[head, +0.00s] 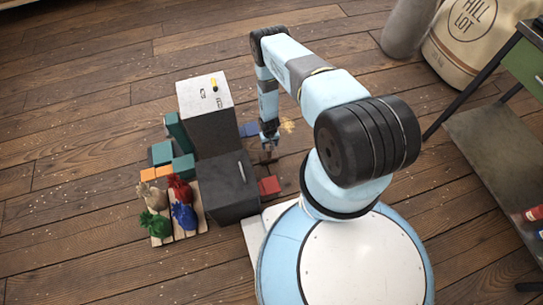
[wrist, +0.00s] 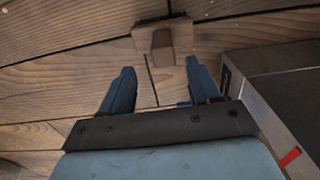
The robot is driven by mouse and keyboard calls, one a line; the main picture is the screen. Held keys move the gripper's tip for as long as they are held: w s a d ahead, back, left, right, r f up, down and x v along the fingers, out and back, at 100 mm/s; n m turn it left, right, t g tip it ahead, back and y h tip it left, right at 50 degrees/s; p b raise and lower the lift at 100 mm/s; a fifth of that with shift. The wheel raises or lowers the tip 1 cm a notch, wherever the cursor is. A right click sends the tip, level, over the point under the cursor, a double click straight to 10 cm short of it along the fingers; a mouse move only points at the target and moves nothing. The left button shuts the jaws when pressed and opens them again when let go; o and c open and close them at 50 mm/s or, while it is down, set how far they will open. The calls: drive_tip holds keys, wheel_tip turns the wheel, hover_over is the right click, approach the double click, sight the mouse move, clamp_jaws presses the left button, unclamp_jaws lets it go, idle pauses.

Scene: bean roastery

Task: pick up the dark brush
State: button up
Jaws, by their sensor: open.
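My gripper (head: 269,141) points down beside the dark grey cabinet. In the head view the spot under the gripper is small and partly hidden by the arm.
A tall grey cabinet (head: 212,128) with a pale top carrying small items and a lower dark box (head: 228,197) stand left of the gripper. Coloured sacks (head: 181,190) stand further left. Open floor lies behind.

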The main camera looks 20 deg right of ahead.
sight(269, 155)
drive_tip(key=shift+s+a+f, duration=0.1)
drive_tip(key=shift+a+f, duration=0.05)
drive_tip(key=shift+f, duration=1.15)
drive_tip(key=shift+a+f, duration=0.1)
drive_tip(key=shift+f, duration=1.2)
clamp_jaws()
